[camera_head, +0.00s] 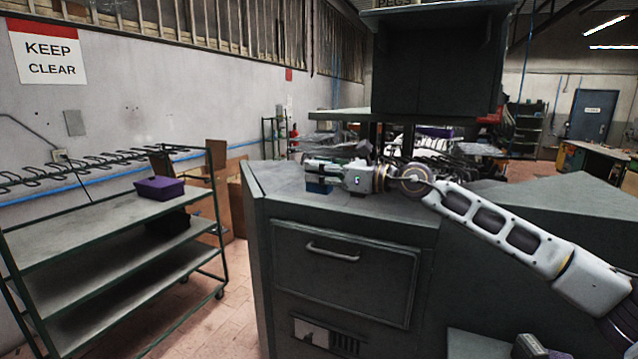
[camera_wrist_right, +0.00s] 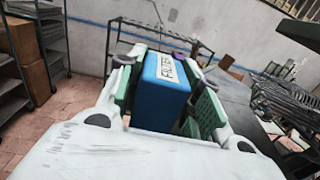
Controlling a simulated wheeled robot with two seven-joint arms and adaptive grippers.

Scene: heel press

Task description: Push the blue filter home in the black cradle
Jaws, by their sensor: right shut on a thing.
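The blue filter (camera_wrist_right: 160,95) is a block with a white "FILTER" label, and it stands between the fingers of my right gripper in the wrist view. My right gripper (camera_wrist_right: 165,100) is shut on it, with green pads on both sides. In the head view my right gripper (camera_head: 322,170) is low over the left part of the grey bench top, and the blue filter (camera_head: 319,188) shows below its fingers. I cannot make out the black cradle, and cannot tell whether the filter touches it or the bench. My left gripper is not in view.
The grey bench (camera_head: 300,215) has a drawer front and a dark open cabinet (camera_head: 440,65) above its back. At left a shelf cart (camera_head: 60,240) holds a purple box (camera_head: 160,188) and a black bin (camera_head: 167,222). The bench top's left end is clear.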

